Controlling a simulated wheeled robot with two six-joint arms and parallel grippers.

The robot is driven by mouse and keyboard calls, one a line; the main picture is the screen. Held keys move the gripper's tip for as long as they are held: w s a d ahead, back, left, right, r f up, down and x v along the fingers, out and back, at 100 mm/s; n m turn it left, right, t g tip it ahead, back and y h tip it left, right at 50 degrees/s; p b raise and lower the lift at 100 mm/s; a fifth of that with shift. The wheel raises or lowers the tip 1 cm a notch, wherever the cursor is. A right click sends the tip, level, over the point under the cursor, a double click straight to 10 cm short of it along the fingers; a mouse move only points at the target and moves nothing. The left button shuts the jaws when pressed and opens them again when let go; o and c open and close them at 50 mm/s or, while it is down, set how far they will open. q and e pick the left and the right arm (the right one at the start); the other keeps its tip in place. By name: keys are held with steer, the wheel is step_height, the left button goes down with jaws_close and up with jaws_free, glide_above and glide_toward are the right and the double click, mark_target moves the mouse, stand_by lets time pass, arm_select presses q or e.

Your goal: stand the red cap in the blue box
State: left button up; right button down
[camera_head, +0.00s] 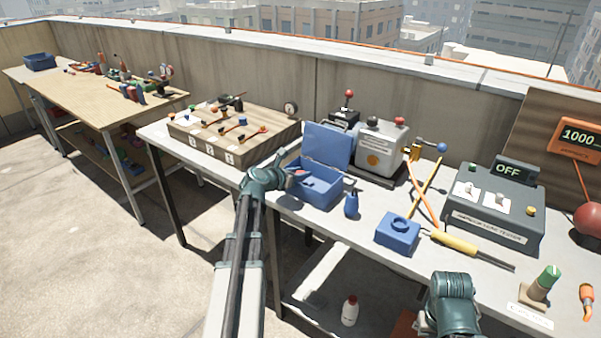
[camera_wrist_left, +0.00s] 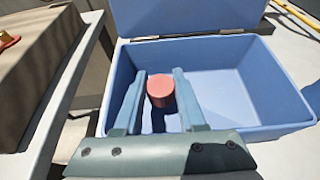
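The blue box (camera_head: 318,190) stands on the grey workbench with its lid raised at the back. It also fills much of the left wrist view (camera_wrist_left: 238,85). The red cap (camera_wrist_left: 160,90) is a small upright cylinder between my left fingertips, which appear to touch both its sides. My left gripper (camera_head: 292,176) reaches over the box's left side, and the cap is within the box outline in the wrist view. A dark shadow lies below the cap; I cannot tell whether its base touches the box floor. My right arm shows at the lower right, but its gripper is out of view.
A grey tester (camera_head: 492,208) is farther right. A wooden board (camera_head: 232,135) with several fittings lies to the left. The raised lid (camera_head: 326,146) borders the box's back.

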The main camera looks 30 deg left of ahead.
arm_select(q)
steer(key=shift+d+r+p, duration=0.15)
steer(key=shift+r+p, duration=0.05)
steer(key=shift+p, duration=0.25)
steer(key=p+v, duration=0.4)
steer(key=v, duration=0.7)
steer(key=shift+s+a+r+p, duration=0.25)
steer(key=shift+p, duration=0.05)
